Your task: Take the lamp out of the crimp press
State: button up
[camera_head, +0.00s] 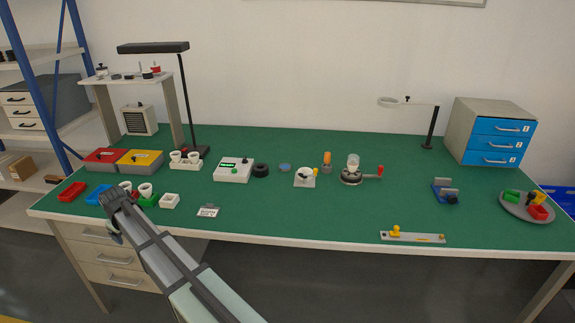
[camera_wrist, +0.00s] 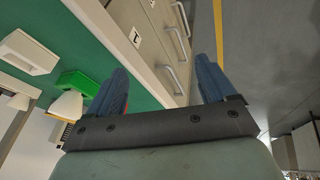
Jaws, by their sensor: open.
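What looks like the crimp press (camera_head: 350,179) is a dark round base with a red-knobbed lever to its right, standing right of the table's middle. A pale, clear-topped piece that looks like the lamp (camera_head: 353,161) stands upright on it; how it is held there is too small to tell. My gripper (camera_head: 113,194) is far to the left of the press, by the table's front left edge. In the wrist view its blue fingers (camera_wrist: 163,68) are apart with nothing between them. The wrist view does not show the press.
A blue bin (camera_head: 98,194), a green bin (camera_head: 149,201) with white cups and a white block (camera_head: 169,200) are close by my gripper. A white fixture (camera_head: 305,177) and an orange-topped piece (camera_head: 327,161) stand left of the press. The table's front middle is mostly clear.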

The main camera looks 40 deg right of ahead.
jog(key=d+r+m, duration=0.1)
jog(key=d+m, duration=0.1)
jog(key=d, duration=0.5)
jog(key=w+d+r+m+h, duration=0.1)
jog(key=d, duration=0.7)
jog(key=w+d+r+m, duration=0.1)
jog(key=d+r+m, duration=0.1)
jog(key=d, duration=0.6)
jog(key=shift+w+r+m+h, duration=0.1)
jog(key=shift+m+h, duration=0.2)
jog(key=s+d+r+m+g+h, duration=0.1)
jog(key=s+d+r+m, duration=0.15)
jog(key=d, duration=0.85)
jog(key=s+d+r+m, duration=0.2)
jog(key=d+m, duration=0.1)
jog(key=d, duration=0.8)
jog(key=m+g+h, duration=0.2)
jog(key=m+g, duration=0.1)
jog(key=m, duration=0.7)
send_near(352, 165)
jog(key=x, duration=0.8)
jog(key=w+d+x, duration=0.1)
jog(key=x, duration=0.3)
jog(key=shift+d+r, duration=0.1)
jog(key=shift+r, duration=0.2)
jog(key=shift+c, duration=0.4)
jog(key=c, duration=1.2)
